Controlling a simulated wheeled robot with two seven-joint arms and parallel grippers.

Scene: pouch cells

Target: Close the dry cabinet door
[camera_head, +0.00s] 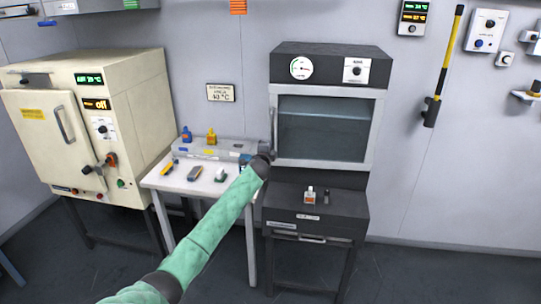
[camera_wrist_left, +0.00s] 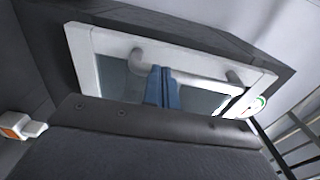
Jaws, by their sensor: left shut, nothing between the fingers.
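The dark cabinet (camera_head: 330,62), which I take to be the dry cabinet, stands at centre right in the head view. Its glass door (camera_head: 325,128) has a pale frame and looks shut or nearly shut; I cannot tell whether a small gap is left. A pale upright handle (camera_head: 273,128) is on the door's left side. My left gripper (camera_head: 268,152) is at the door's lower left corner. In the left wrist view, its blue fingers (camera_wrist_left: 162,86) are together and empty, overlapping the handle bar (camera_wrist_left: 195,77); contact is unclear. My right gripper is out of view.
A white table (camera_head: 205,185) with small bottles and blocks stands left of the cabinet. A cream oven-like unit (camera_head: 90,120) is further left. A dark stand (camera_head: 315,215) under the door holds a small bottle (camera_head: 310,195). A yellow-black pole (camera_head: 443,65) hangs on the right wall.

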